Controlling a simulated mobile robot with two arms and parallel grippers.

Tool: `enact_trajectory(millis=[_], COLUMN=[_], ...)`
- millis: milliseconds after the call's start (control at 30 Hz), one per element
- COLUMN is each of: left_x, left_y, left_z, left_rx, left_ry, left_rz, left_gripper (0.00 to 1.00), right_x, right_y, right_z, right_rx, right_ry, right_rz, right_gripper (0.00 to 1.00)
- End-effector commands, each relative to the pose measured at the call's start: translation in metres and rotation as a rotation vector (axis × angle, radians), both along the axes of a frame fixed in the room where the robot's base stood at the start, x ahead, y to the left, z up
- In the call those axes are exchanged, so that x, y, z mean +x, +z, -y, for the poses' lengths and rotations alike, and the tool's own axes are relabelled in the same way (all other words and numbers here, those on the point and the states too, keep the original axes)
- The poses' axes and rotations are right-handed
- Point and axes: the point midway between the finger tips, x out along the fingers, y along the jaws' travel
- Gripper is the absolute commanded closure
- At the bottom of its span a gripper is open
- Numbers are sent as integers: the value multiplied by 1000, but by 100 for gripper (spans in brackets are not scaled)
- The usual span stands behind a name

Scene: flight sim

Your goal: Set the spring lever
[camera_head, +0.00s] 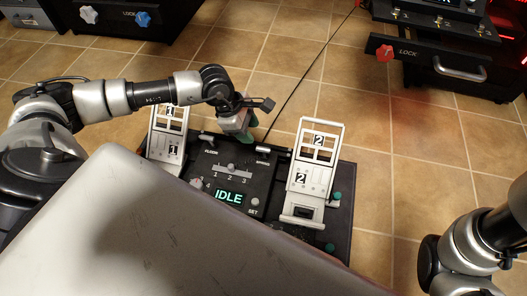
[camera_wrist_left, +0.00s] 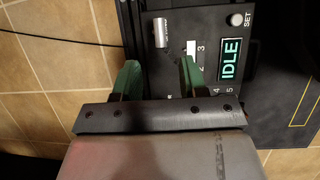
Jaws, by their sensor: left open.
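A black control panel (camera_head: 200,168) on the floor has an IDLE display (camera_head: 229,197), a SET button (camera_head: 255,202) and a lever slot numbered 1, 2, 3 (camera_head: 232,168). I cannot tell for certain which part is the spring lever. My left gripper (camera_head: 243,130) is over the panel's far edge, its green fingers apart. In the left wrist view its fingers (camera_wrist_left: 160,78) are open with nothing between them. A silver cylinder (camera_wrist_left: 160,32) lies beyond the fingertips, and a white piece (camera_wrist_left: 191,47) shows beside the right finger. My right arm shows at the lower right; its gripper is out of view.
White stands marked 1 (camera_head: 172,150) and 2 (camera_head: 302,178) flank the panel. A large pale surface (camera_head: 180,240) covers the lower left. A black cable (camera_head: 310,70) crosses the open tiled floor.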

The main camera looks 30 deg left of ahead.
Motion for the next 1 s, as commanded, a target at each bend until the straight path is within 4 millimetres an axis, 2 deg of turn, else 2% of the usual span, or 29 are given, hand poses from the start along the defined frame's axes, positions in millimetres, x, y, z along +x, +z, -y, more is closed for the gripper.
enact_trajectory(millis=[300,500,700,1000], left_x=[9,14,16,16], left_y=[-58,-84,-93,-93], left_z=[21,31,36,37], left_rx=[-3,-3,-3,-3], left_ry=[1,1,2,2], left_rz=[0,0,0,0], left_gripper=[58,58,58,58], right_x=[1,1,1,1], right_y=[-43,-61,-67,-67], right_z=[0,0,0,0], right_rx=[0,-1,-1,0], right_ry=[0,-1,-1,0], right_rz=[-2,-3,-3,-2], right_gripper=[57,57,57,57])
